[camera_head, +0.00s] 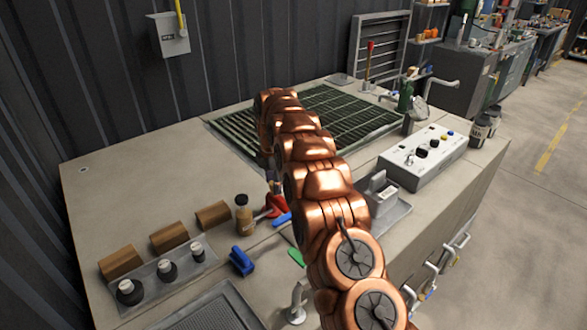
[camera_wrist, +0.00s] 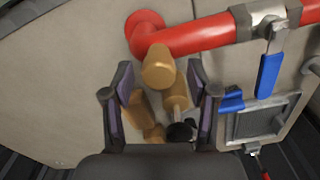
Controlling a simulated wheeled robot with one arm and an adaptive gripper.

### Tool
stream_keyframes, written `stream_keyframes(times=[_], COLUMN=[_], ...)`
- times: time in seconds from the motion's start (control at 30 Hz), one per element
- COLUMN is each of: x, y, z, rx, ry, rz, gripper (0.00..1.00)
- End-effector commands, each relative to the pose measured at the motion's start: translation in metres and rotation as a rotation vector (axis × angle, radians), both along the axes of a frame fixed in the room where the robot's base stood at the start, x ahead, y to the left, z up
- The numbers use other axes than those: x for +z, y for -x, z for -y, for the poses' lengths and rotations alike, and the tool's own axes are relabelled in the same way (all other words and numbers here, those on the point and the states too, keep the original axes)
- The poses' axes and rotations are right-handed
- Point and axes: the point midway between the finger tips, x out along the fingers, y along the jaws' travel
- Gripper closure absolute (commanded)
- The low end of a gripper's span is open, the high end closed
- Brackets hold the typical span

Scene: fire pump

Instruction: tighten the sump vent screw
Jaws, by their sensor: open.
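I cannot pick out a sump vent screw for certain in either view. In the wrist view my gripper (camera_wrist: 160,78) is open, its two dark fingers spread with purple inner pads. A tan round-topped cylinder (camera_wrist: 158,68) shows between the fingertips; whether it touches them I cannot tell. It looks like the tan bottle-shaped piece (camera_head: 243,215) in the head view, which stands upright on the bench. In the head view my copper arm crosses the bench and hides part of it; the gripper is not clearly visible there.
A red pipe (camera_wrist: 195,36) runs close beyond the fingertips, with a blue lever (camera_wrist: 268,75) to its right. Wooden blocks (camera_head: 170,237), a tray of black-based knobs (camera_head: 168,272) and a blue piece (camera_head: 241,261) stand nearby. A control box (camera_head: 423,157) and a grate (camera_head: 350,113) lie farther off.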

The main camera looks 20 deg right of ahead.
Motion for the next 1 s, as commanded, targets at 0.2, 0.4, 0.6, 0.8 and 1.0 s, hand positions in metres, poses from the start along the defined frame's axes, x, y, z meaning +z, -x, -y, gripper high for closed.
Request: stream_keyframes(times=[0.2, 0.4, 0.6, 0.8, 1.0], x=[0.022, 0.042, 0.059, 0.068, 0.076], y=[-0.002, -0.003, -0.003, -0.001, -0.002], z=[0.0, 0.0, 0.0, 0.0, 0.0], rx=[-0.003, -0.005, -0.007, -0.007, -0.006], ry=[0.001, 0.001, 0.001, 0.0, 0.0], rz=[0.009, 0.01, 0.009, 0.004, 0.01], gripper=[0.41, 0.41, 0.41, 0.41, 0.41])
